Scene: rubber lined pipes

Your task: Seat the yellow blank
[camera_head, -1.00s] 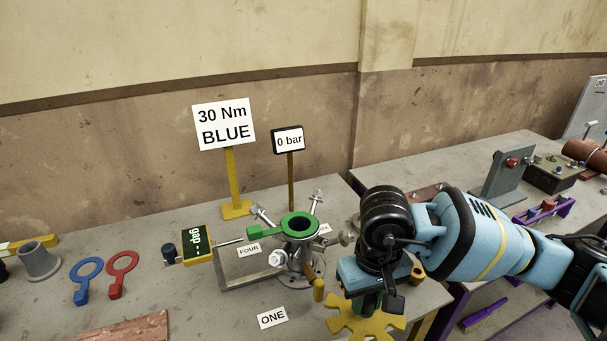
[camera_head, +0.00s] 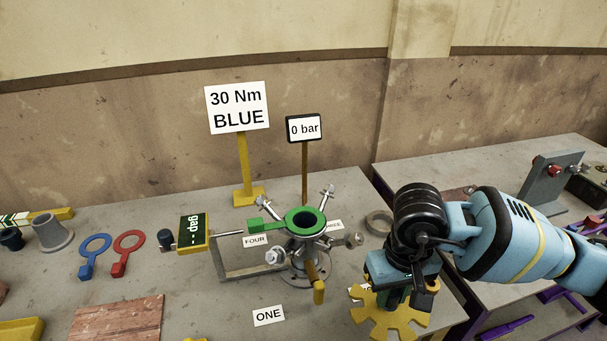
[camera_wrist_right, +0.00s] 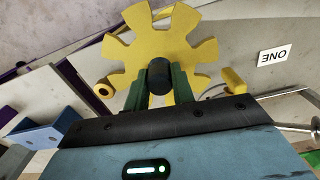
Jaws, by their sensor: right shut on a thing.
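The yellow blank (camera_head: 376,322) is a flat disc with square notches around its rim. My right gripper (camera_head: 397,297) is shut on it, and the blank hangs below the jaws near the table's right front edge. In the right wrist view, the green fingers (camera_wrist_right: 159,90) close on a dark round knob at the middle of the blank (camera_wrist_right: 198,35). The grey pipe fitting (camera_head: 304,262) stands to the left, with a green ring (camera_head: 305,222) with a handle on top and swing bolts splayed around it. The blank is apart from the fitting. My left gripper is not in view.
A gap gauge (camera_head: 193,233) stands left of the fitting. Blue (camera_head: 95,246) and red (camera_head: 128,245) ring gaskets lie farther left. Signs read 30 Nm BLUE (camera_head: 237,107) and 0 bar (camera_head: 303,128). A grey ring (camera_head: 379,222) lies behind my right gripper.

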